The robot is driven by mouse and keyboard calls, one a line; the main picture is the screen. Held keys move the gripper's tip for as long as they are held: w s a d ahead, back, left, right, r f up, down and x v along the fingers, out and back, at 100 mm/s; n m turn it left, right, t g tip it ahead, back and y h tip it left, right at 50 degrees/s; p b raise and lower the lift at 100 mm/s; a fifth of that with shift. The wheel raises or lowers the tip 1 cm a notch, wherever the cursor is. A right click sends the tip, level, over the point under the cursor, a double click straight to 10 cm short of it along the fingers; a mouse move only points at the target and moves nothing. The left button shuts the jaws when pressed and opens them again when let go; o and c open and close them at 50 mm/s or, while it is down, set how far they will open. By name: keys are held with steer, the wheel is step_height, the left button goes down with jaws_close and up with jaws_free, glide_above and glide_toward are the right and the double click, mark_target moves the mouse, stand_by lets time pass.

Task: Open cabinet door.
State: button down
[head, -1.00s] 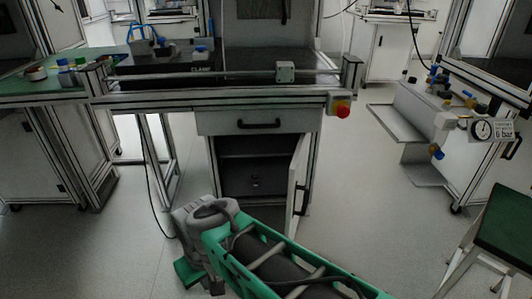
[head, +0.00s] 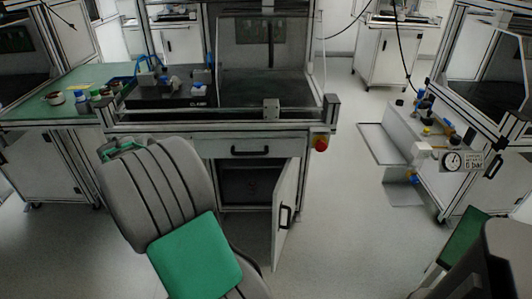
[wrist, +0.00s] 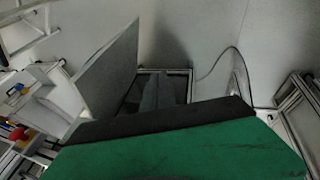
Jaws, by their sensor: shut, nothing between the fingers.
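The cabinet under the workbench has a light grey door (head: 284,225) with a black handle (head: 286,216). The door stands well open, swung outward on its right side. The dark cabinet inside (head: 262,186) shows to its left. In the wrist view the door (wrist: 106,72) is a tilted pale panel left of centre. My gripper (wrist: 159,88) appears in the wrist view as two grey fingers close together, partly behind my green housing. It is shut and empty, to the right of the door and apart from it. In the head view my arm hides the fingers.
A shut drawer (head: 252,149) sits above the cabinet. A red emergency stop button (head: 320,144) is at the bench's right corner. A pressure gauge unit (head: 452,161) stands at right, a green-topped table (head: 70,118) at left. The floor (head: 345,225) right of the door is clear.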

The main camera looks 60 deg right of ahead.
steer(key=s+d+r+m+g+p, duration=0.2)
steer(key=s+d+m+p, duration=0.15)
steer(key=d, duration=0.35)
steer(key=s+d+r+m+g+p, duration=0.25)
steer(key=s+d, duration=0.25)
steer(key=d, duration=0.3)
steer(key=s+d+f+b, duration=0.1)
steer(key=s+d+f, duration=0.4)
steer(key=s+f, duration=0.3)
steer(key=shift+s+f+h, duration=0.2)
steer(key=shift+f+h, duration=0.1)
steer(key=shift+h, duration=0.1)
steer(key=shift+s+d, duration=0.1)
steer(key=shift+d, duration=0.05)
